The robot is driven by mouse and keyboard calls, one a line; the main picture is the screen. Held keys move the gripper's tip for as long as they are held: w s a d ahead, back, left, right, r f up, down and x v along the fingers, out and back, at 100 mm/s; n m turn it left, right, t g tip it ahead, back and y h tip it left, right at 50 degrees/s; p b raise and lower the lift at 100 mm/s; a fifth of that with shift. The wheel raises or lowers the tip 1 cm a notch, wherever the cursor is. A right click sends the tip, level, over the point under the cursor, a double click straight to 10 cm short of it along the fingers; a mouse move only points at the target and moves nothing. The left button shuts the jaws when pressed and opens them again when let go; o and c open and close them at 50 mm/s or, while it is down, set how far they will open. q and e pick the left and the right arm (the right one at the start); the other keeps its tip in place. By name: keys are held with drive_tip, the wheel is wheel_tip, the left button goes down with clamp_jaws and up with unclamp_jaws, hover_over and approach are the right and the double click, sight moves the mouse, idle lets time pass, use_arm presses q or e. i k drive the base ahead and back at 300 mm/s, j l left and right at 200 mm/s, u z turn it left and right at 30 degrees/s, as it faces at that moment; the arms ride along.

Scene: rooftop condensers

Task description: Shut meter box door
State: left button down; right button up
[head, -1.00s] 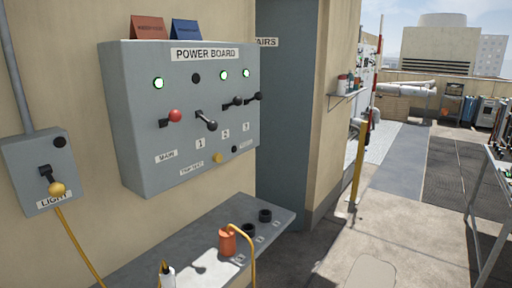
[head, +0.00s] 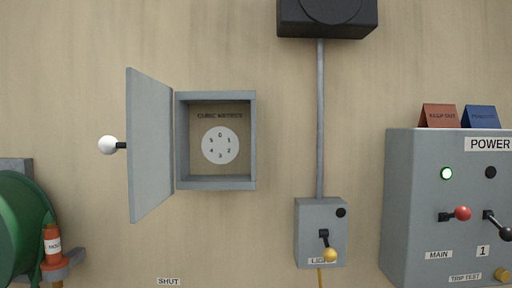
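The grey meter box (head: 216,184) is on the beige wall, left of the middle in the head view. Its door (head: 150,148) stands wide open, swung out to the left on the box's left side. A white ball knob (head: 108,145) on a short black stem sticks out from the door's left face. Inside the open box a round white dial (head: 220,145) shows under a "CUBIC METRES" label. Neither of my grippers is in view.
A light switch box (head: 320,232) with a yellow-knobbed lever hangs right of the meter box, under a conduit. The power board (head: 410,210) stands out at the right. A green reel (head: 20,225) is at lower left. A "SHUT" label (head: 168,281) is below the door.

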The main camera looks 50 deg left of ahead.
sight(149, 112)
drive_tip(key=u, duration=1.9)
drive_tip(key=k, duration=0.35)
